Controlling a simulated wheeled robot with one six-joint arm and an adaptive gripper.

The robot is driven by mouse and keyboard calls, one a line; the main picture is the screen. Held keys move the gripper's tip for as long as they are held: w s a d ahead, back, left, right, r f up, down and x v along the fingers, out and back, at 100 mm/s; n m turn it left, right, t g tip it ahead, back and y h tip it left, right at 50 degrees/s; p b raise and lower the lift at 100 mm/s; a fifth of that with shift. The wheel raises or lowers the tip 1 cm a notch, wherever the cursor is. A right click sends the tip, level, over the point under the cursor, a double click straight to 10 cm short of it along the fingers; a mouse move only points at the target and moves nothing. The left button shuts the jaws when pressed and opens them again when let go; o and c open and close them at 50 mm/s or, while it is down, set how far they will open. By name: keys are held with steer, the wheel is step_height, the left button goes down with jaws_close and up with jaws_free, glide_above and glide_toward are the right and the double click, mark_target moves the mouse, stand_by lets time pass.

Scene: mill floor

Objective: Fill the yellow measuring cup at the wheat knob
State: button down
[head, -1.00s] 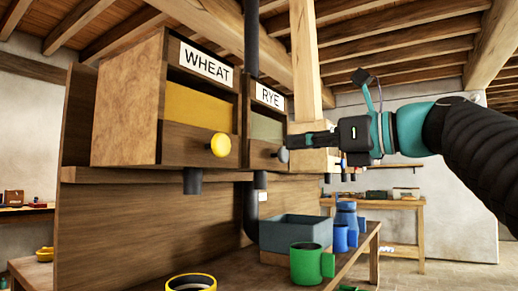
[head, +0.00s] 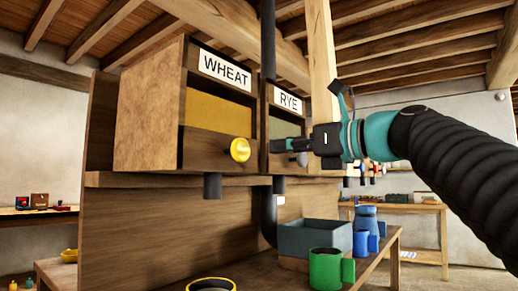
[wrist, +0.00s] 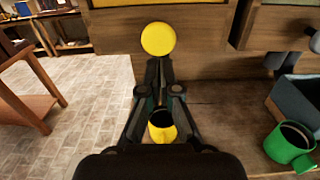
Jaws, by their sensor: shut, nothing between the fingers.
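The yellow wheat knob (head: 237,150) sits on the front of the bin labelled WHEAT (head: 225,69); it also shows above my fingertips in the wrist view (wrist: 158,39). My gripper (head: 276,146) is shut and empty, at about knob height, to the right of the knob and apart from it in the head view. The wheat spout (head: 212,186) hangs under the bin. The yellow measuring cup (head: 211,279) is cut off by the bottom edge of the head view. In the wrist view the cup (wrist: 163,134) shows between my finger linkages, partly hidden; its contents look dark.
The RYE bin (head: 288,101) stands to the right, its knob partly behind my gripper. A brick floor (wrist: 70,105) lies left.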

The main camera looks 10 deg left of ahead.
mark_target(244, 150)
steer(key=x, duration=0.6)
steer(key=shift+w+a, duration=0.1)
steer(key=shift+a, duration=0.15)
